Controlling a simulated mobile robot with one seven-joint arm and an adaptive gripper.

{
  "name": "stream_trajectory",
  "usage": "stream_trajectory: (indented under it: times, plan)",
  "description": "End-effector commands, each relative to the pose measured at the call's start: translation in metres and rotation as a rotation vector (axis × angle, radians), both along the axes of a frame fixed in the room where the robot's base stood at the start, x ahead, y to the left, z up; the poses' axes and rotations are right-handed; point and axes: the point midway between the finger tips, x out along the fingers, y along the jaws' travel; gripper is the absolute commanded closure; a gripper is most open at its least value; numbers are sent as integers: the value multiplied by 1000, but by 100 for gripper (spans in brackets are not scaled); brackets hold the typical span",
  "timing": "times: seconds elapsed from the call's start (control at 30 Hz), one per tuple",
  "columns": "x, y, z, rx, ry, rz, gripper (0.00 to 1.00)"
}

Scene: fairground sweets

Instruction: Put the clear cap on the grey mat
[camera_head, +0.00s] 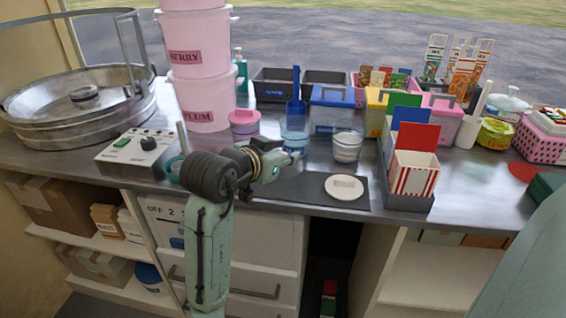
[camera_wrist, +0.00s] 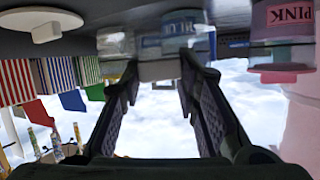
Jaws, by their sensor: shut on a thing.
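My gripper (camera_wrist: 157,80) is shut on a pale see-through piece, which looks like the clear cap (camera_wrist: 158,71). In the head view my gripper (camera_head: 294,158) is low over the back part of the grey mat (camera_head: 308,190), in front of a clear jar with blue contents (camera_head: 292,138). The cap is too small and hidden there to make out. The wrist view is upside down; a blue-labelled jar (camera_wrist: 186,28) shows just beyond the fingers. I cannot tell whether the cap touches it. A white round lid with a knob (camera_head: 343,187) lies on the mat's right part.
A clear tub with white contents (camera_head: 347,146) stands behind the mat. A rack with a striped box (camera_head: 413,178) borders the mat at right. A control box (camera_head: 139,152) and pink tubs (camera_head: 205,103) stand at left. The mat is bare left of the white lid.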

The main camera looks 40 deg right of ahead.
Motion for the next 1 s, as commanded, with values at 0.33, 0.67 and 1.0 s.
stream_trajectory:
  times: [0.33, 0.67, 1.0]
  plan:
    - [0, 0, -34, -1, 1, 2, 100]
    - [0, 0, -38, 0, 0, 1, 100]
    - [0, 0, -37, 0, 0, 1, 51]
